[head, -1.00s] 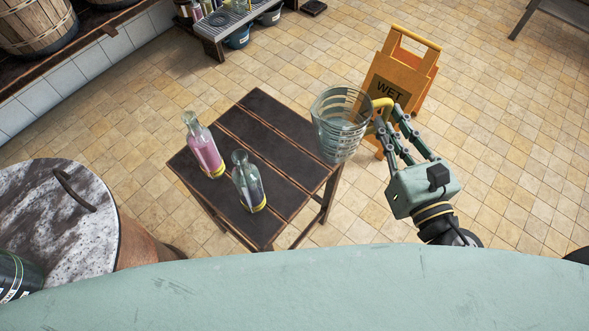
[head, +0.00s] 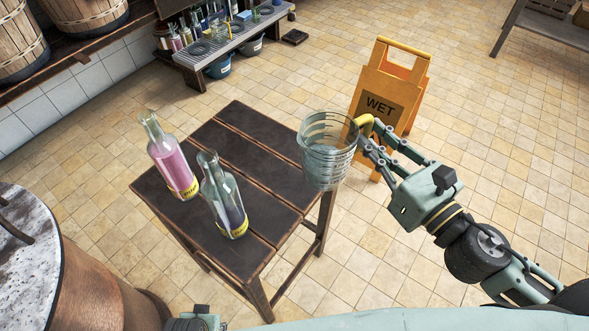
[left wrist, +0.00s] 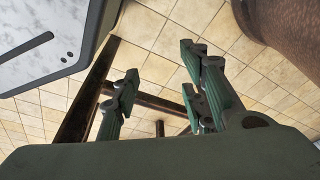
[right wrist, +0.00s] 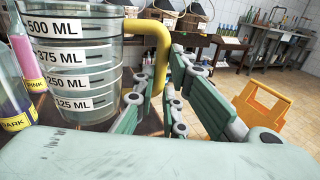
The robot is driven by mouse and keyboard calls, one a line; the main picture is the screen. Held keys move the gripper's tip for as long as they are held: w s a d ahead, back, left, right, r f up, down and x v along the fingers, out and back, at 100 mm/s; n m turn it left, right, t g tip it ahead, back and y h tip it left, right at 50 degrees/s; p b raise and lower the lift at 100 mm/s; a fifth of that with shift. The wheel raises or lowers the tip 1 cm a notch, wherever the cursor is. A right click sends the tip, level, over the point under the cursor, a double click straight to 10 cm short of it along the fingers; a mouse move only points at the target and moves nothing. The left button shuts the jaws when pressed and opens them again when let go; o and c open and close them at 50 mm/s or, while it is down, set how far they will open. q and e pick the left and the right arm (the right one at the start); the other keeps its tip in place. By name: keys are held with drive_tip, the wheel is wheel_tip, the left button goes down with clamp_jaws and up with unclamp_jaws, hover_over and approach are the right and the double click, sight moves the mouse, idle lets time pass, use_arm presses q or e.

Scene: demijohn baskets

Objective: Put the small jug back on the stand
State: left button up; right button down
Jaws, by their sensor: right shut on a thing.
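The small jug (head: 327,165) is clear, with white measuring labels and a yellow handle (head: 363,124). My right gripper (head: 368,140) is shut on this handle, and the jug is upright. The jug overlaps the right corner of the dark slatted wooden table (head: 250,150) in the head view; I cannot tell whether it touches the top. A grey-topped stand (head: 225,42) holding bottles is at the back. My left gripper (left wrist: 160,88) is open and empty, low near the table legs.
A pink bottle (head: 172,160) and a dark-labelled bottle (head: 228,205) stand on the table's left half. An orange wet-floor sign (head: 385,100) stands behind my right gripper. A metal-topped barrel (head: 85,280) is at lower left. Open tiled floor lies to the right.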

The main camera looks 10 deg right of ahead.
drive_tip(key=w+a+f+b, duration=0.1)
drive_tip(key=w+a+f, duration=0.1)
drive_tip(key=f, duration=0.1)
drive_tip(key=w+a+f, duration=0.3)
drive_tip(key=w+a+f+b, duration=0.1)
drive_tip(key=w+a+f, duration=0.1)
drive_tip(key=w+f, duration=0.1)
drive_tip(key=shift+w+a+f+b, duration=0.2)
drive_tip(key=shift+a+f+b, duration=0.1)
drive_tip(key=shift+f, duration=0.3)
use_arm(q)
drive_tip(key=w+r, duration=0.3)
drive_tip(key=r, duration=0.6)
drive_tip(key=shift+d+t, duration=0.2)
drive_tip(key=shift+t, duration=0.1)
use_arm(e)
drive_tip(key=shift+d+f, duration=0.1)
drive_tip(key=shift+f, duration=0.1)
use_arm(q)
drive_tip(key=shift+r, duration=0.15)
use_arm(e)
drive_tip(key=shift+f, duration=0.1)
drive_tip(key=c, duration=1.8)
unclamp_jaws()
drive_tip(key=shift+f, duration=0.1)
use_arm(q)
drive_tip(key=shift+w+r, duration=0.1)
